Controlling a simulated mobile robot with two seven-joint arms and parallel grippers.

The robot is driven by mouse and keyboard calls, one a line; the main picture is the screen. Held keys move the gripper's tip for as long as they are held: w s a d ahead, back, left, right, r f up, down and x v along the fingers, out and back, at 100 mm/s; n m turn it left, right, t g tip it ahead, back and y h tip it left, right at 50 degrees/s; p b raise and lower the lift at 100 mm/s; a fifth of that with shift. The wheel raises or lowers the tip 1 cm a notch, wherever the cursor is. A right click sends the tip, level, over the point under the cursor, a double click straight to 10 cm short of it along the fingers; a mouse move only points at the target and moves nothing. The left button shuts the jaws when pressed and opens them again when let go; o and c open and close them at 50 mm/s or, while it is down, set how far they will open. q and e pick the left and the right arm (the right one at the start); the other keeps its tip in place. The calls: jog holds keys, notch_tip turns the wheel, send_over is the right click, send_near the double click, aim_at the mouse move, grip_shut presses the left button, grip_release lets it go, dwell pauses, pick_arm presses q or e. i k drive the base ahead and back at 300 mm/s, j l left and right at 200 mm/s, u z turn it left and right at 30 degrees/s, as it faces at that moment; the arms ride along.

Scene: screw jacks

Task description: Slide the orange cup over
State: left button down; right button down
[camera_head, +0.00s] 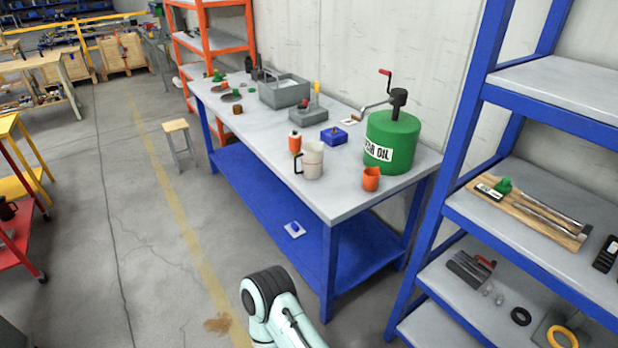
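A small orange cup (371,180) stands upright near the front right corner of the grey-topped workbench (345,202). It is just in front of a green oil drum (391,146) with a crank pump. A white jug with a dark handle (312,162) stands to the cup's left, with a clear gap between them. Part of one of my arms shows at the bottom middle, well below the bench top and apart from the cup. Neither of my grippers is in view.
An orange and white bottle (295,143) and a blue block (334,136) stand behind the jug. A grey toolbox (284,91) sits farther back. A blue shelf rack (462,130) rises to the right. The bench's front edge is bare left of the jug.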

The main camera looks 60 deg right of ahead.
aim_at(371, 180)
jog(key=i+z, duration=0.35)
jog(key=i+j+z, duration=0.15)
jog(key=i+z, duration=0.15)
jog(key=i, duration=0.15)
jog(key=i+j+z, duration=0.2)
jog(key=i+z, duration=0.45)
jog(key=z, duration=0.15)
jog(key=i+j+z, duration=0.1)
jog(key=i+z, duration=0.15)
jog(key=z, duration=0.25)
jog(key=i+j+z, duration=0.2)
jog(key=z, duration=0.25)
jog(key=i, duration=0.05)
